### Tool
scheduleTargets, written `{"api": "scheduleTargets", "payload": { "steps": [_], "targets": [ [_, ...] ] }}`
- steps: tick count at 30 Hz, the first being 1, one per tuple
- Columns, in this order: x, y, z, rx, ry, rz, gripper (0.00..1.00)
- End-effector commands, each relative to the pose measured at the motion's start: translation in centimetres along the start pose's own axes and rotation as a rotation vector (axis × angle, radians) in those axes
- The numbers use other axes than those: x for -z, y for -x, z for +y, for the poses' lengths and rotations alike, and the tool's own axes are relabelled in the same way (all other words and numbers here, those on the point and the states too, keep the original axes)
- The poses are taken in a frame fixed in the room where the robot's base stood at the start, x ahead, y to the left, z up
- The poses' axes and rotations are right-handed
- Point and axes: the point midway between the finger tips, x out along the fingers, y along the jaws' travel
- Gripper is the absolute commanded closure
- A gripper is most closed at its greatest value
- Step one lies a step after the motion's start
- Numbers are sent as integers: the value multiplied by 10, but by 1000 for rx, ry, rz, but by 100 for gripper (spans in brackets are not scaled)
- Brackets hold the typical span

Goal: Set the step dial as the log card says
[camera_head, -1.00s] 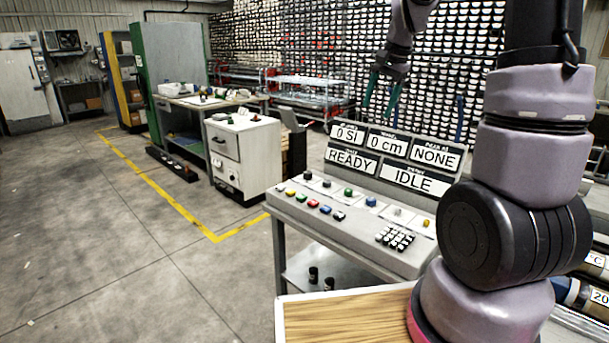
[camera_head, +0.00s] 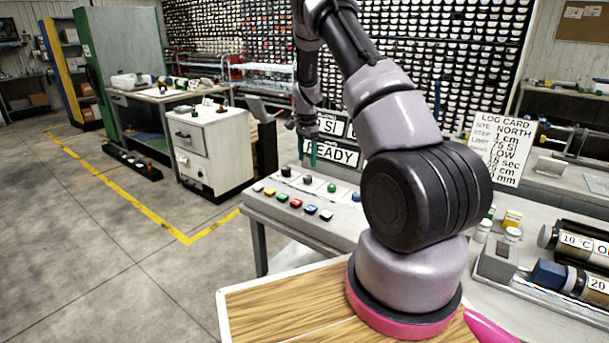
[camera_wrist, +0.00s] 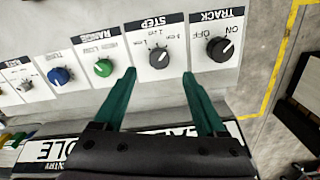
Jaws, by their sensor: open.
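The step dial is a grey knob with a white pointer mark, under a STEP label, in the wrist view (camera_wrist: 159,58); it also shows in the head view (camera_head: 308,179). Its labels appear upside down and small; I cannot tell which one the pointer meets. My gripper (camera_wrist: 159,76) is open and empty, its green fingertips on either side of the dial's line, just short of the knob in the picture. I see no contact. The head view shows the gripper (camera_head: 308,152) over the console. The log card (camera_head: 500,147) stands at right and reads STEP 1 cm.
The black track dial (camera_wrist: 220,49) sits close beside the step dial, with the green range dial (camera_wrist: 103,67) on its other side and a blue dial (camera_wrist: 60,76) beyond. Coloured buttons (camera_head: 296,203) line the console front. The display panel (camera_head: 330,155) stands behind the dials.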

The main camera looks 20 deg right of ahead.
Motion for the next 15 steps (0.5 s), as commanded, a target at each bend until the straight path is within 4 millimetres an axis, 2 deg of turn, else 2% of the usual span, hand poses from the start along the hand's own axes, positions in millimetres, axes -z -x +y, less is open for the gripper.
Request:
{"api": "scheduleTargets", "payload": {
  "steps": [1, 6, 9, 15],
  "targets": [
    [0, -12, 1, -3, 0, -2, 26],
    [0, -43, 1, -3, 0, -1, 26],
    [0, -58, 1, -2, 0, -2, 26],
    [0, -72, 0, 0, 0, -1, 26]
  ]
}}
